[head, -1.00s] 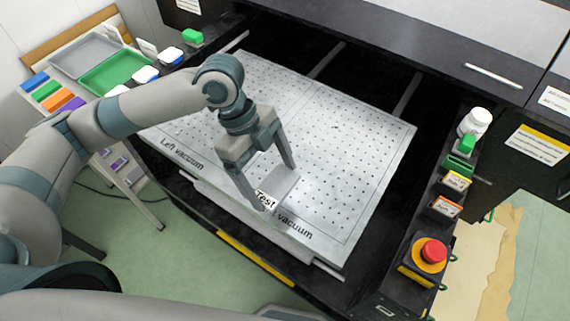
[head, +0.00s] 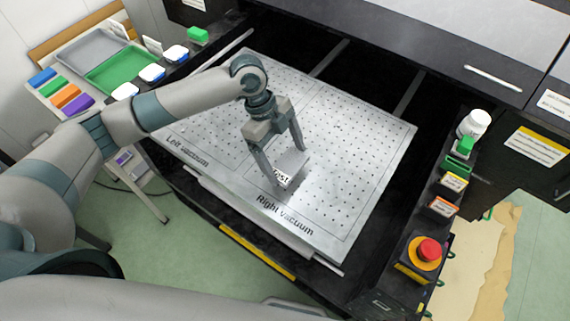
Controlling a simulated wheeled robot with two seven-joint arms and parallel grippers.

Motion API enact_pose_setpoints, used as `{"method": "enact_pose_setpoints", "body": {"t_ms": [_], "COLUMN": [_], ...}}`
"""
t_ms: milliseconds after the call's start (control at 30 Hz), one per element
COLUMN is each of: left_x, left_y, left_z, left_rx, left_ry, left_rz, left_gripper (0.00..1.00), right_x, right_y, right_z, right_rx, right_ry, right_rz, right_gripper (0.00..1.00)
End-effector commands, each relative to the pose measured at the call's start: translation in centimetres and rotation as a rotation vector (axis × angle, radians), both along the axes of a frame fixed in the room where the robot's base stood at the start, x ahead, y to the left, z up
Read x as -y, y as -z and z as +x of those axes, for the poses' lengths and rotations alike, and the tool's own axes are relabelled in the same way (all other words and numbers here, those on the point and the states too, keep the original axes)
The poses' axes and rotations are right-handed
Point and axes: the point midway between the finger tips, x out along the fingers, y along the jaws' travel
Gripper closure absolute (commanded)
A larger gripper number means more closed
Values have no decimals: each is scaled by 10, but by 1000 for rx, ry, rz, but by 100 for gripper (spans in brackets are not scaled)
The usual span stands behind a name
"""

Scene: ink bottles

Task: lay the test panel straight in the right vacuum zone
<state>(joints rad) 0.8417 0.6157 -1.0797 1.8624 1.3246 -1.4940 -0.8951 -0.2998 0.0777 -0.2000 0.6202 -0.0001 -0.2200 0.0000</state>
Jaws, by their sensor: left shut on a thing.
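The test panel (head: 293,165) is a small grey plate with a white label on its near edge, part of the word "Test" showing. My left gripper (head: 284,170) is shut on it, one finger at each side. The panel is over the near left part of the right vacuum zone (head: 345,172), beyond the printed words "Right vacuum". I cannot tell whether it touches the plate. It looks turned relative to the zone's lines. The left vacuum zone (head: 195,125) lies to the left and is empty. My right gripper is not in view.
A red stop button (head: 428,250) and several labelled holders stand along the right edge. A white bottle (head: 475,123) is at the back right. A green tray (head: 118,68) and a grey tray (head: 85,52) are at the left. The right zone's far part is free.

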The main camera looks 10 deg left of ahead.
Motion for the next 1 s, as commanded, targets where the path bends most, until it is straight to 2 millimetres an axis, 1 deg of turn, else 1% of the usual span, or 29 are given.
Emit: {"method": "enact_pose_setpoints", "body": {"t_ms": [133, 233, 400, 800, 833, 867, 1000], "left_x": [0, 0, -1, 0, 0, 0, 0], "left_y": [10, 22, 38, 42, 42, 41, 41], "left_z": [-1, -1, -1, -1, -1, -1, -1], "left_rx": [-4, -4, -2, 0, 0, 0, 0], "left_ry": [0, -1, 0, 0, 0, 0, 0], "left_rz": [2, 2, 2, 1, 1, 1, 1], "left_gripper": [37, 37, 37, 37, 8, 1, 0], "right_x": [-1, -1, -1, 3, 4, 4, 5], "right_y": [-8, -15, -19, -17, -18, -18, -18], "right_z": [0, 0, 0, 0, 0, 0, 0], "right_rx": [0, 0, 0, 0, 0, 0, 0], "right_ry": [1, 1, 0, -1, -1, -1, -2], "right_rz": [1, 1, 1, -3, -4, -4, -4], "right_gripper": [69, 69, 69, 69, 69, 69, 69]}}
